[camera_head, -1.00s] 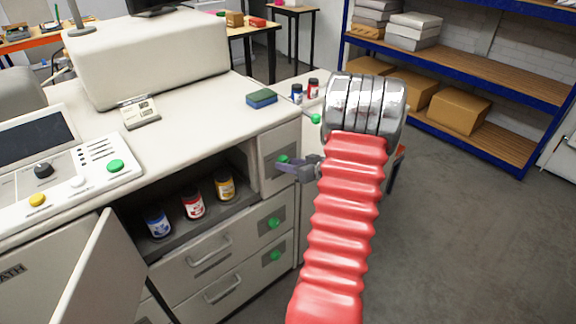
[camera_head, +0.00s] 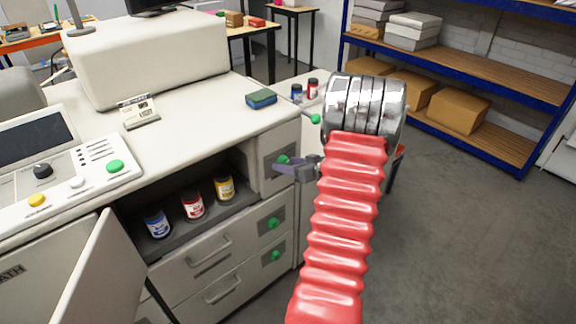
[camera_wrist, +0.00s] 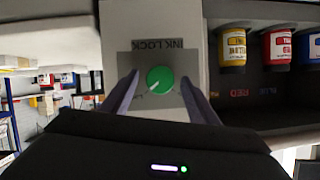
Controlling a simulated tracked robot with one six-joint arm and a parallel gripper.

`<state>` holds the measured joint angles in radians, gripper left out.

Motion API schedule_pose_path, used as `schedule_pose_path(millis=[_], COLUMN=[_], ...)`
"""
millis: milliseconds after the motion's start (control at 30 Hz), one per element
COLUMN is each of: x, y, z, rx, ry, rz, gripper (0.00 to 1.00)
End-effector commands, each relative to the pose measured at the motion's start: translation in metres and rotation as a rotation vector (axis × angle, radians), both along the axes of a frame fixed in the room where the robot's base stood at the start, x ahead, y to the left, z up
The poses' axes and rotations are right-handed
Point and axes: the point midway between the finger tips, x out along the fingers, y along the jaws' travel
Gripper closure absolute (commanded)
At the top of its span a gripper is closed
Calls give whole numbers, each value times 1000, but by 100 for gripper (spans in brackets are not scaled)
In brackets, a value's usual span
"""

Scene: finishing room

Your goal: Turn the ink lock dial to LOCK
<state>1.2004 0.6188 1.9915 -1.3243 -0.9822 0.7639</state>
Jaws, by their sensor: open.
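The ink lock dial is a round green knob (camera_wrist: 159,80) with a white pointer mark, on a grey plate (camera_wrist: 160,59) whose INK LOCK lettering appears upside down in the wrist view. The mark points to the lower left there; the small lettering near it is too blurred to read. My gripper (camera_wrist: 160,75) is open, with one finger on each side of the dial and a visible gap on both sides. In the head view, my gripper (camera_head: 287,166) is at the press's upper right panel and partly covers the dial (camera_head: 283,159).
An open compartment left of the dial panel holds blue (camera_head: 157,223), red (camera_head: 192,206) and yellow (camera_head: 224,188) ink jars. Two more green dials (camera_head: 273,223) are below, beside drawers. An open door (camera_head: 100,270) stands at lower left. Floor at right is clear.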

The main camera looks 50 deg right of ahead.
Motion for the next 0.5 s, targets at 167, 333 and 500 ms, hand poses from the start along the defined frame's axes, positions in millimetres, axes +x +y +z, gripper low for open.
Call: schedule_pose_path(millis=[167, 333, 500], x=[-9, -29, -57], y=[1, 3, 7], z=[4, 12, 23], rx=[-1, -1, -2], ry=[0, 0, 0], rz=[-2, -3, -4], gripper=[46, 46, 46])
